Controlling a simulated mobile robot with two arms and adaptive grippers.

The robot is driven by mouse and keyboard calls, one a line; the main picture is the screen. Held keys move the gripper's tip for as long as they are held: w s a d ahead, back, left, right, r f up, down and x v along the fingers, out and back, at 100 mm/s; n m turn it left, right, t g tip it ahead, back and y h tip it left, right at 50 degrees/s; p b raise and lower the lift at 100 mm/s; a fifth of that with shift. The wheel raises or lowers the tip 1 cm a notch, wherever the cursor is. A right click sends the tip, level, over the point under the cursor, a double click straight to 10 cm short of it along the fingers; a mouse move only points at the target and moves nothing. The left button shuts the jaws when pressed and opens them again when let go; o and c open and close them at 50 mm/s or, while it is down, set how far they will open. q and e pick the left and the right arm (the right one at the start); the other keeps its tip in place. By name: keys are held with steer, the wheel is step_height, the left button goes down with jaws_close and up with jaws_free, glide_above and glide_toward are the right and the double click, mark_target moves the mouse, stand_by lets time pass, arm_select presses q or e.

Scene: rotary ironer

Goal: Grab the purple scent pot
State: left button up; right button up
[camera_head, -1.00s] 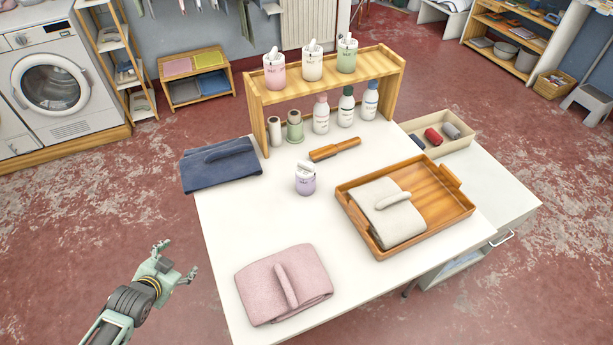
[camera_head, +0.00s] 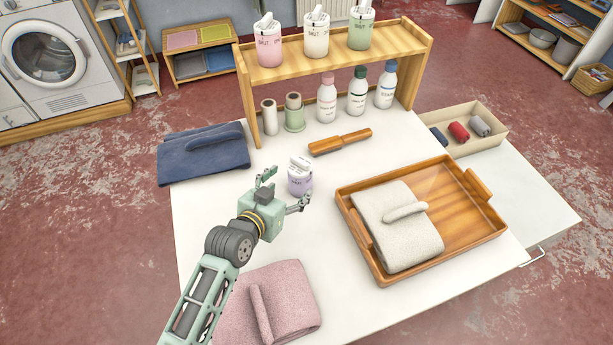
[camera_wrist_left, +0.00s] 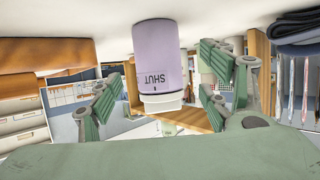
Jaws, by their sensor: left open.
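The purple scent pot (camera_head: 300,179) stands upright on the white table (camera_head: 335,280), with a white top. My left gripper (camera_head: 284,190) is open beside the pot, on its left and near side in the head view. In the left wrist view, which is upside down, the pot (camera_wrist_left: 162,62) shows between the two spread fingers of the gripper (camera_wrist_left: 160,90), with the word SHUT on its side. I cannot tell whether a finger touches it. My right gripper is not in view.
A brown wooden brush (camera_head: 340,142) lies behind the pot. A wooden tray (camera_head: 455,240) with a folded cream towel is to the right. A pink towel (camera_head: 266,308) lies near the front, a navy cloth (camera_head: 203,153) at left. A wooden shelf (camera_head: 345,45) stands at the back.

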mark_target(295, 183)
arm_select(q)
steer(key=shift+w+d, duration=0.2)
steer(key=shift+w, duration=0.05)
steer(key=shift+x, duration=0.9)
steer(key=x, duration=0.3)
steer(key=shift+d, duration=0.2)
steer(key=shift+w+d+f, duration=0.1)
steer(key=shift+w+f, duration=0.05)
steer(key=shift+w, duration=0.2)
steer(key=c, duration=1.3)
steer(key=shift+c, duration=0.5)
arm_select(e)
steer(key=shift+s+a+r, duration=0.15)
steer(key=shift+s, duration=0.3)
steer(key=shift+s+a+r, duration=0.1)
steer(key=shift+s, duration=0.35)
arm_select(q)
steer(key=shift+p, duration=0.4)
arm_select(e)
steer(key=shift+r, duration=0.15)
